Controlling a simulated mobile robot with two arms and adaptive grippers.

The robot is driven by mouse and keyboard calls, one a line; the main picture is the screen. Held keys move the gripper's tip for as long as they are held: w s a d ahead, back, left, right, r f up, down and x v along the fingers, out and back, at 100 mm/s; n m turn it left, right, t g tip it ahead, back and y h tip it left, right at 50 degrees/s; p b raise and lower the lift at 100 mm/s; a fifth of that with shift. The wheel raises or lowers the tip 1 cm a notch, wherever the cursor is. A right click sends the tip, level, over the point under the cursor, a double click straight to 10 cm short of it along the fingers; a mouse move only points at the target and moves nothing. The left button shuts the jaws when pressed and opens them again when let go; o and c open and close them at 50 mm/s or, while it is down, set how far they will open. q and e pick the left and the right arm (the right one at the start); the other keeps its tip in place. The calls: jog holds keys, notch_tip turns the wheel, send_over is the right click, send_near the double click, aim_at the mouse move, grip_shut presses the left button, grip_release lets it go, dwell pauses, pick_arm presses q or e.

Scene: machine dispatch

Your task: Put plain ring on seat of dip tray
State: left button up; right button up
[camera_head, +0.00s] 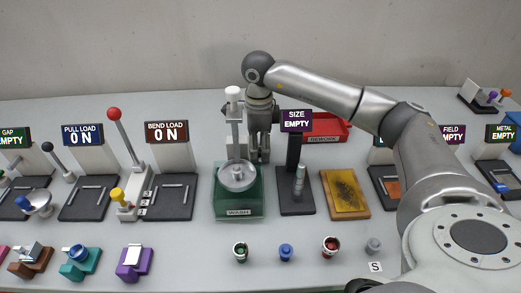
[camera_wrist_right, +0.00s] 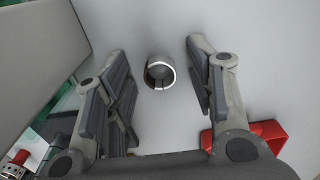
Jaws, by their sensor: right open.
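A short silver ring (camera_wrist_right: 160,71), likely the plain ring, stands on the light surface between my right fingers in the right wrist view. My right gripper (camera_wrist_right: 152,80) is open around it, with a gap on both sides. In the head view my right gripper (camera_head: 259,148) points down behind the wash station, and the ring is hidden there. A round metal dish (camera_head: 238,178), likely the dip tray, sits over the green base (camera_head: 239,207) labelled WASH, below a post with a white knob (camera_head: 233,94). I cannot make out its seat. My left gripper is not in view.
A red bin (camera_head: 326,124) is right of my gripper. The SIZE station (camera_head: 296,200) and a yellow pad (camera_head: 345,194) stand right of the wash station. The BEND LOAD station (camera_head: 165,198) is left. Several small cups line the front, including a blue one (camera_head: 286,252).

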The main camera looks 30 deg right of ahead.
jog(key=c, duration=1.1)
